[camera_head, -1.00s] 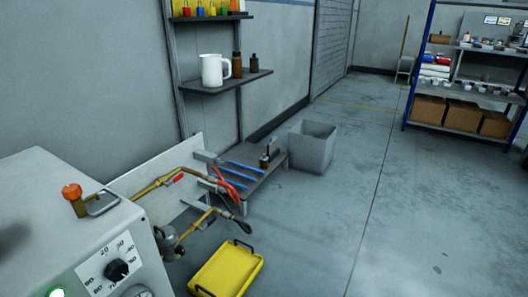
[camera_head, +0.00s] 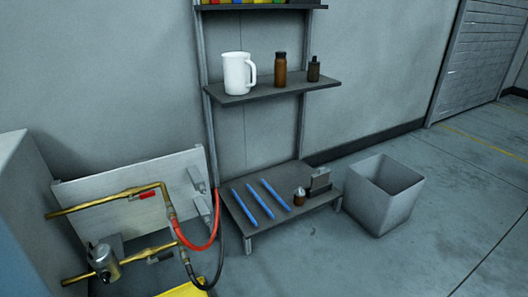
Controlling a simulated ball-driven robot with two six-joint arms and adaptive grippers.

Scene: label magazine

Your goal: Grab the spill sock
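Three long thin blue rods (camera_head: 260,200) lie side by side on the low grey shelf (camera_head: 238,217) of a wall rack. I cannot tell whether one of them is the spill sock. Nothing else in view is clearly a spill sock. A corner of a yellow tray (camera_head: 186,290) shows at the bottom edge; most of it is cut off. Neither of my grippers is in view.
A grey open bin (camera_head: 385,195) stands right of the low shelf. Brass pipes (camera_head: 110,205) with red (camera_head: 205,240) and black hoses stand at left. A white jug (camera_head: 238,73) and brown bottles (camera_head: 280,70) are on the upper shelf. Floor at right is clear.

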